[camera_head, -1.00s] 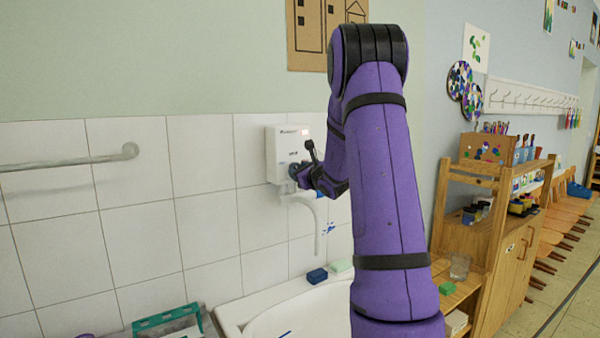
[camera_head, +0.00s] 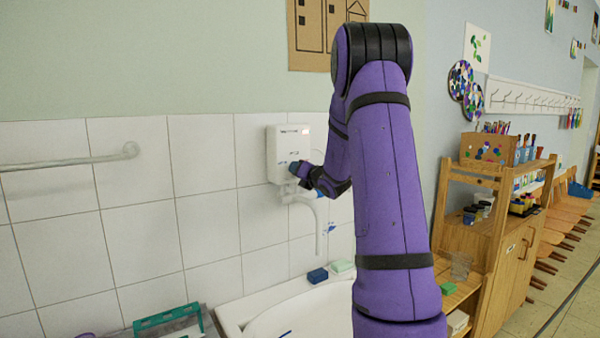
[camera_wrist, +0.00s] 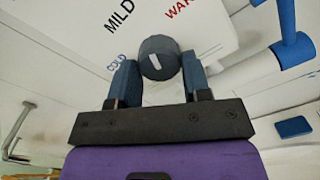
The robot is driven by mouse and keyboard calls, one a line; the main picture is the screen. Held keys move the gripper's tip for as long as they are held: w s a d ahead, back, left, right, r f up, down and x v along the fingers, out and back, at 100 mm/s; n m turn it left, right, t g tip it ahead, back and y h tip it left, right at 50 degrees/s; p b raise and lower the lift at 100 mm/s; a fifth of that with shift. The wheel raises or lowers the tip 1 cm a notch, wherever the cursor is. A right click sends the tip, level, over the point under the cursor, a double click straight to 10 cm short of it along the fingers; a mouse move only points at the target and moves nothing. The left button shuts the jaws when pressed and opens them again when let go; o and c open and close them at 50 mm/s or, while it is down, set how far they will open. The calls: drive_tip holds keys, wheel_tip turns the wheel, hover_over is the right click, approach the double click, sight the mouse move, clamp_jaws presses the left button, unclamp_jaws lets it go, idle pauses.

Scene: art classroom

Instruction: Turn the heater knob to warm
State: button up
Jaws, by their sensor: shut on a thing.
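The white heater (camera_head: 283,145) is fixed to the tiled wall, with a small reddish light on its upper right. In the wrist view its face (camera_wrist: 85,25) carries the words COLD, MILD and partly cropped WARM around a dark round knob (camera_wrist: 158,50). The knob has a short white mark, slightly slanted; I cannot tell for certain which word it points to. My gripper (camera_wrist: 159,64) is shut on the knob, one blue-grey finger on each side. In the head view my gripper (camera_head: 298,170) is at the heater's lower right, hiding the knob.
A white spout (camera_head: 319,225) hangs below the heater over a white sink (camera_head: 240,312). A dark blue sponge (camera_head: 318,275) and a pale green one (camera_head: 342,266) lie on its rim. A towel rail (camera_head: 70,162) is at left, a wooden shelf (camera_head: 470,235) at right.

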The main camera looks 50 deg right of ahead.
drive_tip(key=m, duration=0.3)
drive_tip(key=shift+m, duration=2.2)
drive_tip(key=o, duration=0.9)
drive_tip(key=shift+o, duration=0.2)
drive_tip(key=shift+s, duration=0.1)
drive_tip(key=v, duration=1)
drive_tip(key=shift+s, duration=0.35)
drive_tip(key=shift+a, duration=0.1)
